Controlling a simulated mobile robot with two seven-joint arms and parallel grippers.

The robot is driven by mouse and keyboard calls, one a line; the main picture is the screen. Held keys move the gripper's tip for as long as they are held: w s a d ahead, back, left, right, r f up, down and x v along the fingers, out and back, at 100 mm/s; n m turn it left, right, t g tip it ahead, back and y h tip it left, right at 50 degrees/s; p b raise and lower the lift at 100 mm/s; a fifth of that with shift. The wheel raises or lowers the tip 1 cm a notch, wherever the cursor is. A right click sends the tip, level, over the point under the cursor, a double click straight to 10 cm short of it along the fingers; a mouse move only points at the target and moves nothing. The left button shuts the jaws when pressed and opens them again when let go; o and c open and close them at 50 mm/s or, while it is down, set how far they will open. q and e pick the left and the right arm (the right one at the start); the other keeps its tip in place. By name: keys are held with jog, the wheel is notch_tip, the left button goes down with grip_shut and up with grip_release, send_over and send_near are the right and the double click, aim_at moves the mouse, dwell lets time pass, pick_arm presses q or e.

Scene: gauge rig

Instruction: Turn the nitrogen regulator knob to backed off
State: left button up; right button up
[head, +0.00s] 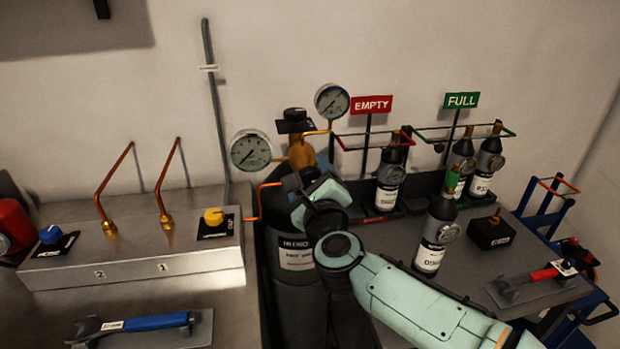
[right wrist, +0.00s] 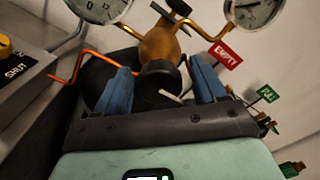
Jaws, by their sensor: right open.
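The nitrogen regulator has a brass body (head: 302,155) on top of a dark cylinder (head: 290,300) with a white label. A left gauge (head: 251,150) and a right gauge (head: 332,101) are joined to it. Its black round knob (right wrist: 160,84) shows in the right wrist view in front of the brass body. My right gripper (right wrist: 162,80) is open, with one blue finger on each side of the knob; I cannot tell whether they touch it. In the head view my right gripper (head: 308,180) is at the regulator and hides the knob. My left gripper is not in view.
A metal panel (head: 130,258) with blue (head: 51,234) and yellow (head: 213,216) knobs stands left. Small bottles stand right, by EMPTY (head: 371,104) and FULL (head: 461,100) signs; one (head: 436,235) is close to my right arm. An orange-red pipe (head: 262,200) sticks out left of the regulator.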

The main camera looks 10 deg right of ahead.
jog(key=c, duration=1.1)
jog(key=shift+o, duration=0.2)
jog(key=shift+n+p, duration=0.3)
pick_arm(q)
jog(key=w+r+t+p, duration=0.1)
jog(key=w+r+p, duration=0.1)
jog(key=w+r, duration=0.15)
pick_arm(e)
jog(key=n, duration=0.2)
jog(key=shift+r+n, duration=0.1)
jog(key=shift+n, duration=0.2)
jog(key=n+p, duration=0.6)
jog(key=n, duration=0.5)
jog(key=shift+a+p, duration=0.1)
jog(key=shift+p, duration=0.25)
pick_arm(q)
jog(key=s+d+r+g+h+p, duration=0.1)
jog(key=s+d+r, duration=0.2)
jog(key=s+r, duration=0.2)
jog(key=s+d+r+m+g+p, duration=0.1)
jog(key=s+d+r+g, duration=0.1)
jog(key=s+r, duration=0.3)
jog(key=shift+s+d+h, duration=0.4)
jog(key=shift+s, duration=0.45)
pick_arm(e)
jog(key=shift+f+n, duration=0.2)
jog(key=shift+n, duration=1.6)
jog(key=shift+f, duration=0.1)
